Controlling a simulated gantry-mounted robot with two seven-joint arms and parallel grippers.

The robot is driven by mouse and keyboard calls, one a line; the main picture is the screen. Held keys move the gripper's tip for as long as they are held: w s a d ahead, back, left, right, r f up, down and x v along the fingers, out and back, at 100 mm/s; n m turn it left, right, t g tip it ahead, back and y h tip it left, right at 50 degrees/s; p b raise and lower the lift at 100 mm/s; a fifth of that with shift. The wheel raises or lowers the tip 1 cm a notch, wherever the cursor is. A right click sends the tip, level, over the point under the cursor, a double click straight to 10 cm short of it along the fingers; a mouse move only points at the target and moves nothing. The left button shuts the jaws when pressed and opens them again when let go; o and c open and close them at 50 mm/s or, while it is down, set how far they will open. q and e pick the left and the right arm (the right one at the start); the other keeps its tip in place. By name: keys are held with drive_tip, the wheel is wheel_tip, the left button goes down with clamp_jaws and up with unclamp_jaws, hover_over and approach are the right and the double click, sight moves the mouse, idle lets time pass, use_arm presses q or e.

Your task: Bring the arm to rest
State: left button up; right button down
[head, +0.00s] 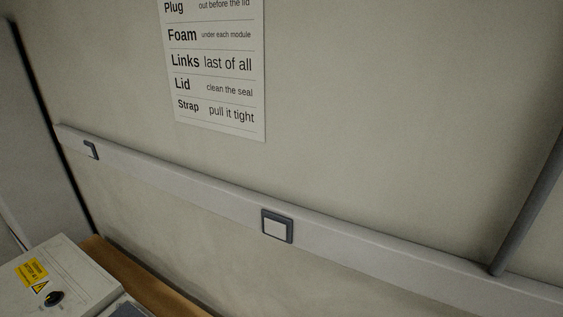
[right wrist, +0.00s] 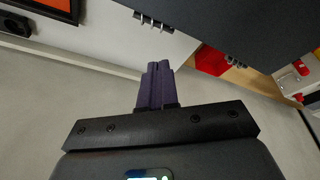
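My right gripper (right wrist: 158,66) shows in the right wrist view. Its two purple fingers lie side by side against each other, and I see nothing held between them. The fingertips are in free space, apart from the things behind them. Neither gripper shows in the head view, and my left gripper is in neither picture. No copper busbar can be made out.
In the head view, a pale box (head: 62,279) with a yellow label and black knob stands by a wooden surface (head: 137,277) at lower left. Wall trunking (head: 190,189), a poster (head: 213,75) and a grey pipe (head: 530,205) line the wall. A red object (right wrist: 210,61) shows in the wrist view.

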wheel_tip(320, 180, up, 24)
drive_tip(key=p, duration=2.1)
drive_tip(key=shift+f, duration=0.1)
